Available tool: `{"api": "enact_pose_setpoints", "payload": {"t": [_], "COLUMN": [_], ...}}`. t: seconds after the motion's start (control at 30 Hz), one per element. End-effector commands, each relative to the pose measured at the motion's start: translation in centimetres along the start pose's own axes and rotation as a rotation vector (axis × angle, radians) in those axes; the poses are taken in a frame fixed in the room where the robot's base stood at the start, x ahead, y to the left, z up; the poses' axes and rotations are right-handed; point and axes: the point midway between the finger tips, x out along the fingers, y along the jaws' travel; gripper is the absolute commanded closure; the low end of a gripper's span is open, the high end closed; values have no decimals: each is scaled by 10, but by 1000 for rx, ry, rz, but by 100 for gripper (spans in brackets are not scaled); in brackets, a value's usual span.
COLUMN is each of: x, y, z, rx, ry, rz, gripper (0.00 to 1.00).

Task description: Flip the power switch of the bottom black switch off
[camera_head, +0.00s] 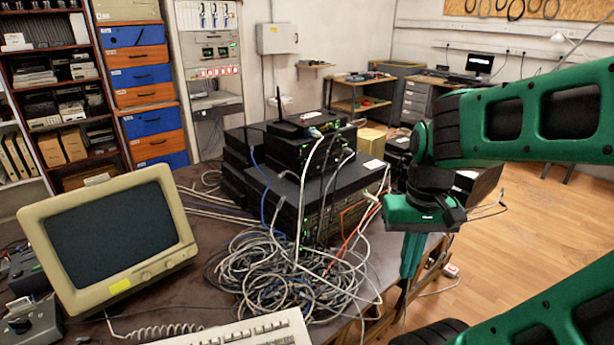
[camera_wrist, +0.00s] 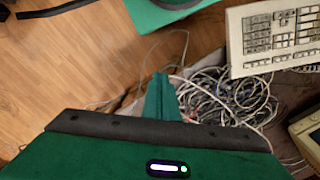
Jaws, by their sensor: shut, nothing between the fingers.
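A stack of black network switches stands on the dark table in the head view. The bottom black switch (camera_head: 284,210) is a wide box, its front partly covered by hanging cables. Its power switch cannot be made out. My gripper (camera_head: 409,272) is to the right of the stack, pointing down beside the table's right edge, apart from the switches. Its green fingers are together and empty; they also show in the wrist view (camera_wrist: 160,85), with the cables beyond. The switch stack is not clearly visible in the wrist view.
A tangle of grey cables (camera_head: 275,275) lies in front of the stack. A beige monitor (camera_head: 110,238) and a keyboard (camera_head: 250,332) are at the left and front. The keyboard also shows in the wrist view (camera_wrist: 275,38). Open wooden floor (camera_head: 545,215) lies to the right.

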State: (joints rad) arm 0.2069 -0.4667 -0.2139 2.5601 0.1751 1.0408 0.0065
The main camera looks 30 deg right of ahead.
Motion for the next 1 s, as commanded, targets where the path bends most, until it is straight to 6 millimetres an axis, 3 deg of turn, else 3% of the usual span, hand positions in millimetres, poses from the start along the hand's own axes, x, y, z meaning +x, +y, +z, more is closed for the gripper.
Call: {"api": "enact_pose_setpoints", "payload": {"t": [0.17, 0.27, 0.33, 0.5, 0.7, 0.83, 1.0], "x": [-6, -12, -18, -43, -70, -81, -86], "y": [4, -2, -14, -69, -146, -178, -190], "z": [4, -24, -55, -142, -211, -231, -238], "rx": [16, 79, 151, 370, 566, 636, 667], "ry": [27, 87, 158, 386, 579, 634, 654], "rz": [-1, 18, 29, -16, -173, -256, -292], "gripper": [100, 100, 100, 100, 100, 100, 100]}}
